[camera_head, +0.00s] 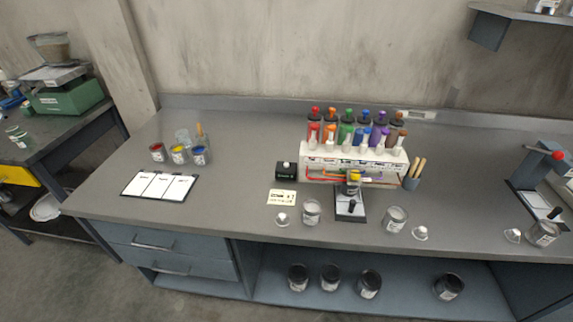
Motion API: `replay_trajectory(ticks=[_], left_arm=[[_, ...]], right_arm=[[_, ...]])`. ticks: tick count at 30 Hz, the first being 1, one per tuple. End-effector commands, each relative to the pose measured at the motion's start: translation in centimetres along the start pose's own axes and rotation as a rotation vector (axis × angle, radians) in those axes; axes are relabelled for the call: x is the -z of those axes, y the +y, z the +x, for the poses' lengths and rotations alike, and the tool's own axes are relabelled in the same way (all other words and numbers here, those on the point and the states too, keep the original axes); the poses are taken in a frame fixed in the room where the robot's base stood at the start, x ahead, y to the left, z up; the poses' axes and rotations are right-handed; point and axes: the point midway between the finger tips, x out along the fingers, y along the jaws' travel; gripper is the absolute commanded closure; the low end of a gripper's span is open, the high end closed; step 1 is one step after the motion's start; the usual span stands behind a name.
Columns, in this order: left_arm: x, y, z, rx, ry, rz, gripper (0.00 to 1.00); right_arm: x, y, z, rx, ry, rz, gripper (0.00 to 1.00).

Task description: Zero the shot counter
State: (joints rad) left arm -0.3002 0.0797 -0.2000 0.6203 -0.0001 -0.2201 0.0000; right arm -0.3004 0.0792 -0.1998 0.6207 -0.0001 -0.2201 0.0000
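A small black box (287,174) with a pale knob or button on top sits on the grey bench, left of the colour bottle rack. It looks like the shot counter, but any reading on it is too small to make out. A pale card (282,197) with dark markings lies just in front of it. Neither of my grippers shows in the head view.
The bottle rack (354,160) holds several coloured bottles. Glass jars (311,211) stand near the front edge. White sheets (160,186) lie left. The bench (233,170) is clear left of the box.

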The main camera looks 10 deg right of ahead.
Motion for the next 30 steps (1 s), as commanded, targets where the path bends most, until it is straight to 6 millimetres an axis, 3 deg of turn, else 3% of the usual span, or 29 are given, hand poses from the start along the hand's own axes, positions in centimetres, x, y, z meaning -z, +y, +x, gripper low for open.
replay_trajectory(ticks=[1,4,30], left_arm=[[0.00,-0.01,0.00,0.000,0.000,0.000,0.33],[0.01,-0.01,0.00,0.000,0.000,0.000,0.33],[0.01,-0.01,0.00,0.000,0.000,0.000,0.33]], right_arm=[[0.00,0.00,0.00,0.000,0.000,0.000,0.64],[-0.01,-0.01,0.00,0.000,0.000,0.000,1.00],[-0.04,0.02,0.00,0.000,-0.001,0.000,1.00]])
